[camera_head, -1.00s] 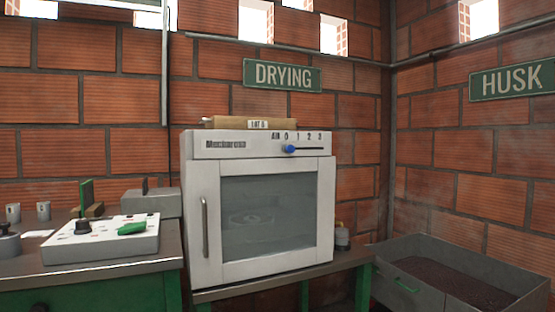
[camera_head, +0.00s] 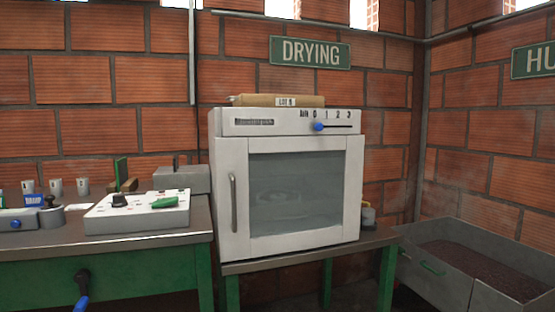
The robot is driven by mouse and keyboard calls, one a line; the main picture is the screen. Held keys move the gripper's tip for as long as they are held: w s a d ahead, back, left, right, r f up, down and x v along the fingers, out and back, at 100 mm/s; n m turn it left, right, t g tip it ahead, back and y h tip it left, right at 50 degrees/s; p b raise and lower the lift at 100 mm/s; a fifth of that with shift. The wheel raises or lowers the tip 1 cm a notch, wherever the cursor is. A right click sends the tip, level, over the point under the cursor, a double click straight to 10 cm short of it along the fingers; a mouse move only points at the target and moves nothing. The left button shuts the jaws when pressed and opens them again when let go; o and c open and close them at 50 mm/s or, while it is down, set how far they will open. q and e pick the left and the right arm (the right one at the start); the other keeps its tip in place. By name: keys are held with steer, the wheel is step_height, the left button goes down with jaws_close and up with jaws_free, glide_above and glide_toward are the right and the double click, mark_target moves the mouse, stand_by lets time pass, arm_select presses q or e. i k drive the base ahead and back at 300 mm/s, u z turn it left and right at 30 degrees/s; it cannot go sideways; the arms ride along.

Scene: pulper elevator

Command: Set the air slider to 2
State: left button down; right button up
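The air slider (camera_head: 319,127) is a blue knob on a dark horizontal slot at the top front of the white drying oven (camera_head: 229,160). The scale above the slot reads AIR 0 1 2 3 from left to right. The knob sits at the left end of the slot, just below and slightly right of the 0. The oven door is closed, with a vertical handle on its left. Neither of my grippers shows in the head view.
A wooden tray (camera_head: 250,101) labelled LOT lies on the oven. A white control box (camera_head: 137,222) with a black knob and green handle stands on the green bench at left. A grey husk bin (camera_head: 444,285) stands at right. The oven stands on a green-legged table (camera_head: 300,258).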

mark_target(318, 127)
steer(key=k, duration=0.5)
steer(key=z, duration=0.9)
steer(key=i, duration=0.8)
steer(key=u, duration=1.85)
